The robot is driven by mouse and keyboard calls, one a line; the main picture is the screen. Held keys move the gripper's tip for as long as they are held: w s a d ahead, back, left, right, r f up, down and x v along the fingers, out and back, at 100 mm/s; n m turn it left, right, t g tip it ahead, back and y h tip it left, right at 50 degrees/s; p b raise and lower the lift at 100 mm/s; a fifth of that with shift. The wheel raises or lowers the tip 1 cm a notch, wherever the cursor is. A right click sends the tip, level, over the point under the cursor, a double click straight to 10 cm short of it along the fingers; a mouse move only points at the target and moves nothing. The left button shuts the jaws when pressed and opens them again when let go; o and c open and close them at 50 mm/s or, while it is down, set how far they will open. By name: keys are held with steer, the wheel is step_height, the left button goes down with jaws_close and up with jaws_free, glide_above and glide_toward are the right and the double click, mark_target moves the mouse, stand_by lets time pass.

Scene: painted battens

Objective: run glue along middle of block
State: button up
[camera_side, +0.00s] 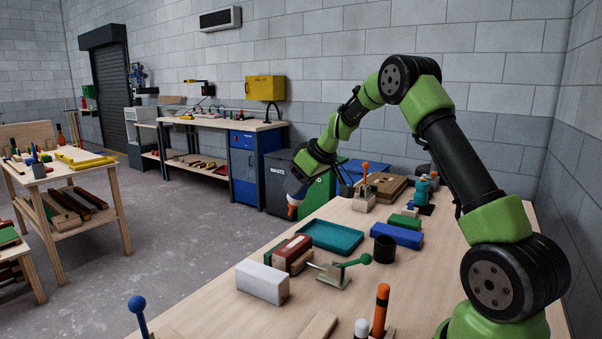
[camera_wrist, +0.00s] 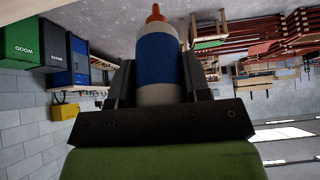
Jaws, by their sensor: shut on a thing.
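My gripper (camera_side: 298,188) is shut on a glue bottle (camera_side: 293,201), which has a white body, blue label and orange nozzle. In the wrist view the bottle (camera_wrist: 158,60) sits between the two dark jaws (camera_wrist: 158,84). In the side view the nozzle points down, above and beyond the bench's far left edge, apart from every block. A white block (camera_side: 262,283) lies at the near left of the bench. Behind it is a red-brown block (camera_side: 294,255) with a pale patch on top. A blue block (camera_side: 396,236) lies farther right. Which block the task means is unclear.
A teal tray (camera_side: 331,238) lies behind the blocks. A clamp with a green handle (camera_side: 352,264) and a black cup (camera_side: 384,250) stand to their right. A green block (camera_side: 404,221) is near the blue one. Bare wood (camera_side: 215,314) lies at the front left.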

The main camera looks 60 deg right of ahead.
steer(key=shift+f, duration=0.65)
steer(key=shift+a+f, duration=2.1)
steer(key=shift+f, duration=1.45)
steer(key=shift+d+r, duration=0.7)
steer(key=shift+r, duration=0.65)
steer(key=shift+d+r, duration=0.75)
steer(key=shift+r, duration=0.6)
steer(key=shift+d+r, duration=0.7)
steer(key=shift+r, duration=0.65)
steer(key=shift+d, duration=0.1)
